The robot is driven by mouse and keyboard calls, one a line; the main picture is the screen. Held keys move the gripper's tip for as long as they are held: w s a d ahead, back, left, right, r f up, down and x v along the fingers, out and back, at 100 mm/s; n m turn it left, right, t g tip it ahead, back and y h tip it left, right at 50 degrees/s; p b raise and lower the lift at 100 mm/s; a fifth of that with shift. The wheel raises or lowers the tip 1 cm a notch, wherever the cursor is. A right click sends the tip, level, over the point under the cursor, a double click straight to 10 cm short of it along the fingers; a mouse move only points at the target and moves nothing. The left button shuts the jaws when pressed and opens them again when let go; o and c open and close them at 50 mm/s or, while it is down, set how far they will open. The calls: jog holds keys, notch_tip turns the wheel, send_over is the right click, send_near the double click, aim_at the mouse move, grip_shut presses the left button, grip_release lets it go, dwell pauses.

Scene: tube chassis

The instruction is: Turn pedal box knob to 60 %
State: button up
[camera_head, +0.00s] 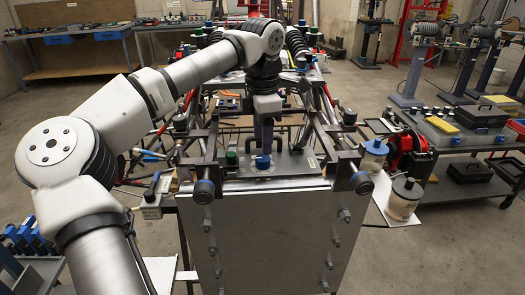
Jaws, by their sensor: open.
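A tube chassis (205,128) stands in the middle, with a large grey plate (265,240) at its near end. No readable label tells which one is the pedal box knob, and no dial setting can be read. My gripper (267,138) points down just behind the blue knob, apart from it as far as I can see. It is open and holds nothing visible. Its fingertips are small and partly hard to make out.
Chassis tubes rise on both sides of my gripper. A grey bench (460,133) with a black case is farther right. Open floor lies between the chassis and the back benches.

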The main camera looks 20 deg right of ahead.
aim_at(263, 158)
notch_tip(263, 158, up, 9)
jog(key=shift+f, duration=0.2)
dwell(0.4)
